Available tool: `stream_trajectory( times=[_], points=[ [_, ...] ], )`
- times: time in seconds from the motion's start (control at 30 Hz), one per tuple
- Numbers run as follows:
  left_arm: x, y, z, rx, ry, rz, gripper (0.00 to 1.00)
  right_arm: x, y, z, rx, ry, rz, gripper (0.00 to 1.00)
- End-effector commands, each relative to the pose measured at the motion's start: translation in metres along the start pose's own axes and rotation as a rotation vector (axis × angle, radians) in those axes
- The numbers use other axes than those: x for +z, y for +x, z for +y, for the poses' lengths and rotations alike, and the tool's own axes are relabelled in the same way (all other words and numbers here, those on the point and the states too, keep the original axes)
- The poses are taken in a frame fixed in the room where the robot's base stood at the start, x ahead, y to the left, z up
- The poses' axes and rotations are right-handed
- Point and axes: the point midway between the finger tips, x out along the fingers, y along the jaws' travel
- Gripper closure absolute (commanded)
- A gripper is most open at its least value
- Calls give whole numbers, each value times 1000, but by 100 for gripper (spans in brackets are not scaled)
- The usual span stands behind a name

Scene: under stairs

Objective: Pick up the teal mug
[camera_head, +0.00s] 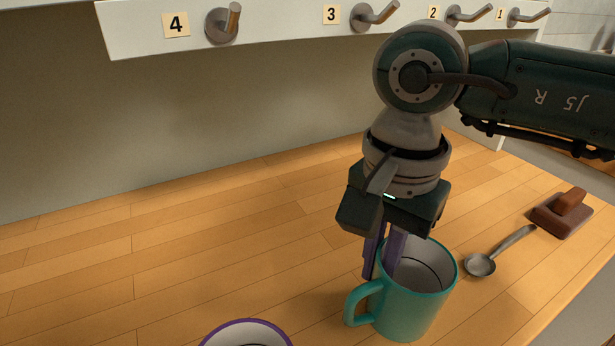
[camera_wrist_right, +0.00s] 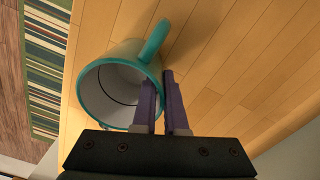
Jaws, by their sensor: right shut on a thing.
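The teal mug (camera_head: 412,306) stands upright on the wooden counter in the head view, its handle to the left and its inside pale. It also shows in the right wrist view (camera_wrist_right: 92,92), seen from above. In the right wrist view the fingers (camera_wrist_right: 166,95) are close together, one inside the mug and one outside, shut on the wall beside the handle. My left gripper is not in view.
A metal spoon (camera_head: 497,252) and a brown block-like object (camera_head: 562,213) lie right of the mug. A purple-rimmed white vessel (camera_head: 246,334) is at the bottom edge. Numbered hooks (camera_head: 222,22) line the rail above. The counter's left side (camera_head: 130,270) is clear.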

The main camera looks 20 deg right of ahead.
Motion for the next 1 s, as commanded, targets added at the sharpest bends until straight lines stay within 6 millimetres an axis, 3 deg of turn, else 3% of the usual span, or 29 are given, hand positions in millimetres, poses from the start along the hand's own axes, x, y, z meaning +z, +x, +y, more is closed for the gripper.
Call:
stream_trajectory(
  times=[0.27,0.7,0.83,1.0],
  points=[
    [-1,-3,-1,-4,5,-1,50,-1,-31,-1,-3,-2,2,100],
    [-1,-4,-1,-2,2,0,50,-1,-157,-1,-4,-1,5,100],
    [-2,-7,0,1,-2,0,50,-1,-184,-1,-3,0,5,100],
    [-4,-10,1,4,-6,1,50,-1,-198,0,1,0,3,100]
  ],
)
